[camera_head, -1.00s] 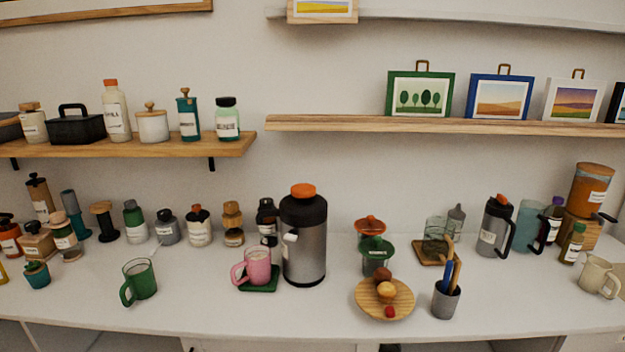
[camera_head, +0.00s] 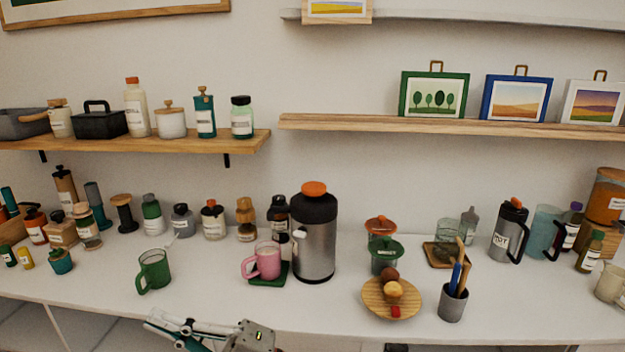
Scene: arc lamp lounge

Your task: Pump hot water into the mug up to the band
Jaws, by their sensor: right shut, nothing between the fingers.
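A pink mug (camera_head: 265,261) stands upright on a green coaster (camera_head: 283,274), just left of the pump flask. Its inside looks pale; I cannot make out a band or the water level. The pump flask (camera_head: 314,244) is a steel cylinder with a black top and an orange cap (camera_head: 314,188). Its small pale spout points toward the mug. A green mug (camera_head: 154,272) stands farther left. My right gripper (camera_head: 166,327) is low at the counter's front edge, nearer than both mugs, shut and empty, touching neither. My left gripper is out of view.
A wooden plate (camera_head: 377,304) with fruit and a grey cup of utensils (camera_head: 454,303) stand right of the flask. Several jars and bottles line the wall behind. A dark jug (camera_head: 509,232) is at the right. The counter between the green and pink mugs is clear.

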